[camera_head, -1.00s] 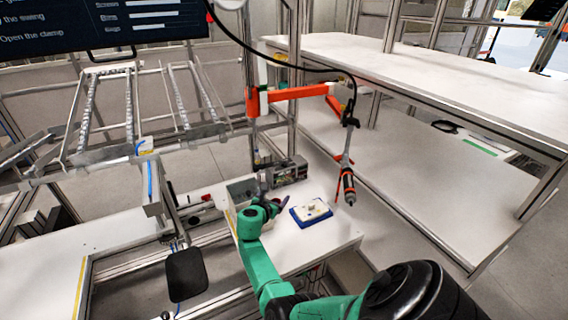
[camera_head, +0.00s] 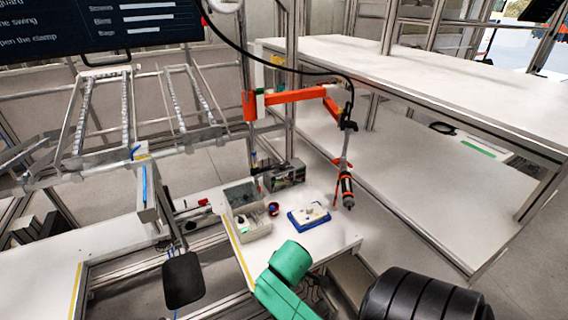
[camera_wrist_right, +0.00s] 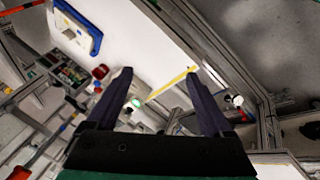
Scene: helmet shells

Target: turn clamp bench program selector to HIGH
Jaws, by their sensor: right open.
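A small round red and dark-blue part (camera_head: 273,208) stands on the white bench (camera_head: 325,235) beside the grey bins; it may be the selector, but no HIGH mark is readable. In the right wrist view a red part (camera_wrist_right: 100,72) lies left of my fingers. A blue tray with a white top (camera_head: 309,216) sits to the right of the round part, and shows at upper left in the wrist view (camera_wrist_right: 78,28). My right gripper (camera_wrist_right: 160,73) is open, with nothing between its fingers. In the head view only its green arm shows. My left gripper is not in view.
Grey bins (camera_head: 240,194) and a dark box (camera_head: 286,175) stand at the back of the bench. A screwdriver (camera_head: 346,187) hangs from an orange arm (camera_head: 298,95) at its right. A dark pad (camera_head: 183,279) stands at left. The bench's front right is clear.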

